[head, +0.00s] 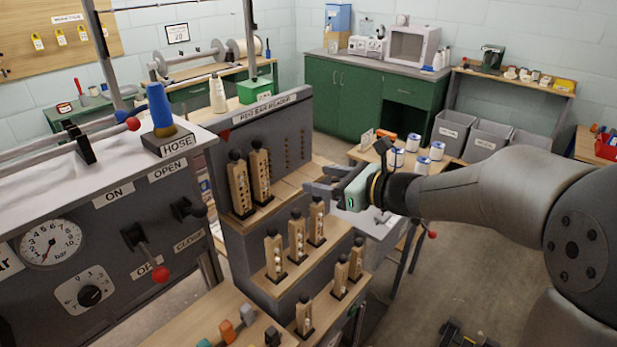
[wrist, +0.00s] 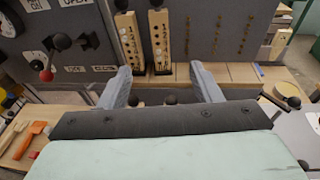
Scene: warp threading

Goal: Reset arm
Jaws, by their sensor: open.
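My gripper (head: 322,188) is open and empty in the head view. It hangs in front of the stepped rack (head: 235,255), above the lower tiers. In the wrist view my gripper (wrist: 162,82) shows two grey fingers spread apart with nothing between them. Two wooden blocks with black knobs stand upright on the top tier, the left one (head: 240,188) and the right one (head: 261,176). They also show beyond the fingers in the wrist view, the left one (wrist: 129,38) and the right one (wrist: 160,40). No contact between the fingers and the blocks is visible.
Several smaller wooden blocks (head: 297,236) stand on the lower tiers. A table with white spools (head: 397,157) lies behind my arm. Grey bins (head: 490,135) stand at the back right.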

